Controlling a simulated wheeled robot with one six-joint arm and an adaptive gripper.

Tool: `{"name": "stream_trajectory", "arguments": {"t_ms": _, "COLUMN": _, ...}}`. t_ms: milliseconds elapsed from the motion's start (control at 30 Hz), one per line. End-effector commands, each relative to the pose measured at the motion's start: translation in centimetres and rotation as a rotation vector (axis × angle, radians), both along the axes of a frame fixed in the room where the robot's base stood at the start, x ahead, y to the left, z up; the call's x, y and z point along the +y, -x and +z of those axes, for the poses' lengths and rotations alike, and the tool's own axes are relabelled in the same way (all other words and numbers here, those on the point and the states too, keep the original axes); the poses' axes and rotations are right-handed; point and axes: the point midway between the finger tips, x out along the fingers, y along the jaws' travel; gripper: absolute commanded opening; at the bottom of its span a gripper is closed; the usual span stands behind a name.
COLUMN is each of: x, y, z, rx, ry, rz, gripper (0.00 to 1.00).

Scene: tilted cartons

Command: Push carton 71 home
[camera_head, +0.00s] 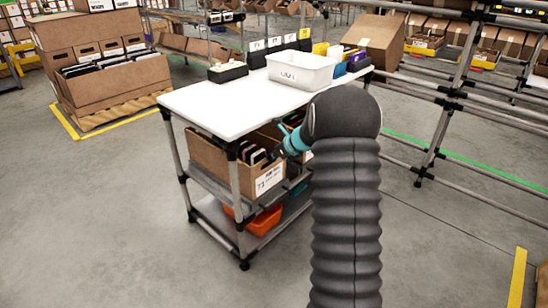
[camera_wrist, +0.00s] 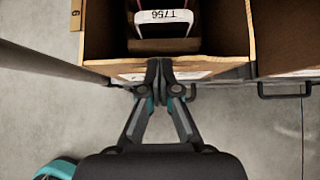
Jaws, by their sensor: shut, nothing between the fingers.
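Carton 71 (camera_head: 213,163) is an open brown carton on the middle shelf of a white-topped cart, with a white label reading 71 on its front. Dark and red items stand inside it. In the head view my teal gripper (camera_head: 291,135) is at the carton's right side, partly hidden by my arm.
The white tabletop (camera_head: 215,100) lies above the carton, with a white tub (camera_head: 300,74) on it. The cart's front leg (camera_head: 238,205) stands close to the carton. An orange bin (camera_head: 262,220) is on the shelf below. Another compartment (camera_wrist: 290,40) adjoins at right in the wrist view. Floor in front is clear.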

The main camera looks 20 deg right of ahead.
Motion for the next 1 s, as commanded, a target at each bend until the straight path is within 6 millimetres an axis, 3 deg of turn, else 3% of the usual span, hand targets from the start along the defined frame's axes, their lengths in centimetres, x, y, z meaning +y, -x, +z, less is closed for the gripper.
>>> {"name": "stream_trajectory", "arguments": {"t_ms": 200, "x": -1.7, "y": 2.5, "z": -0.1, "rx": 0.001, "ry": -0.001, "rz": -0.004, "gripper": 0.0}}
{"name": "stream_trajectory", "arguments": {"t_ms": 600, "x": -3.7, "y": 7.5, "z": 5.6, "rx": 0.001, "ry": -0.001, "rz": 0.003, "gripper": 0.0}}
{"name": "stream_trajectory", "arguments": {"t_ms": 1000, "x": -4.3, "y": 9.0, "z": 7.1, "rx": 0.004, "ry": -0.001, "rz": 0.005, "gripper": 0.0}}
